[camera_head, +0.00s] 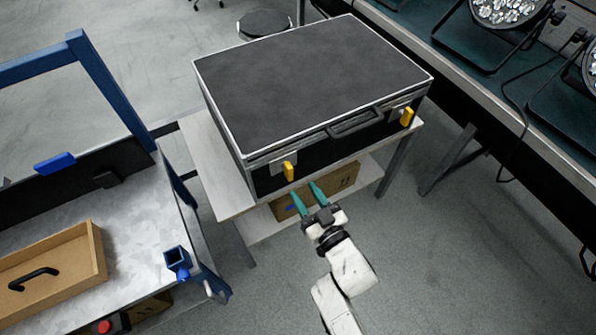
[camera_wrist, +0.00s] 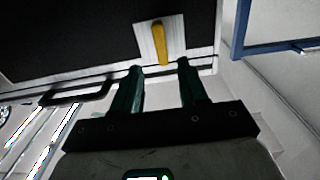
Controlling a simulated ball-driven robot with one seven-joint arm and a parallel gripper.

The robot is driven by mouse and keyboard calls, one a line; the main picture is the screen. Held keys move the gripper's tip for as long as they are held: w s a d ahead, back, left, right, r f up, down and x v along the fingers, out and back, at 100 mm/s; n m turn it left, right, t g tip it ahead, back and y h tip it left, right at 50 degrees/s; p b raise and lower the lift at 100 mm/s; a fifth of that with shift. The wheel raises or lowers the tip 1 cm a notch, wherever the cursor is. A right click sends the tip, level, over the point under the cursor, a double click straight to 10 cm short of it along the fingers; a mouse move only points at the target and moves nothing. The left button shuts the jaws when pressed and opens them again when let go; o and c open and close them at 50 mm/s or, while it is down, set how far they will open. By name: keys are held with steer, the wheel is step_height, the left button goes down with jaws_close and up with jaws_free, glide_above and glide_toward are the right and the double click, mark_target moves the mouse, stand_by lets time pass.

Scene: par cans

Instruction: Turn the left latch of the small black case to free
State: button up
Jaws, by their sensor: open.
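The small black case (camera_head: 310,75) with pale metal edges lies closed on a light table. Its left latch (camera_head: 289,171) is a yellow tab at the left of the front face, standing roughly upright. A second yellow latch (camera_head: 407,117) sits at the right, with a handle (camera_head: 355,122) between them. My gripper (camera_head: 305,194) is open and empty just in front of and below the left latch, apart from it. In the wrist view, the left latch (camera_wrist: 159,42) on its light plate lies just beyond my gripper (camera_wrist: 160,66), in line with the gap between the green fingers.
The case's table (camera_head: 225,192) has a cardboard box (camera_head: 345,177) on a lower shelf. A workbench with a wooden tray (camera_head: 90,245) and a blue frame (camera_head: 110,95) stands at left. A bench with par cans (camera_head: 508,10) runs at right. The floor at lower right is clear.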

mark_target(291, 174)
steer(key=x, duration=0.7)
steer(key=shift+a+b, duration=0.1)
steer(key=shift+b, duration=0.2)
jaws_close()
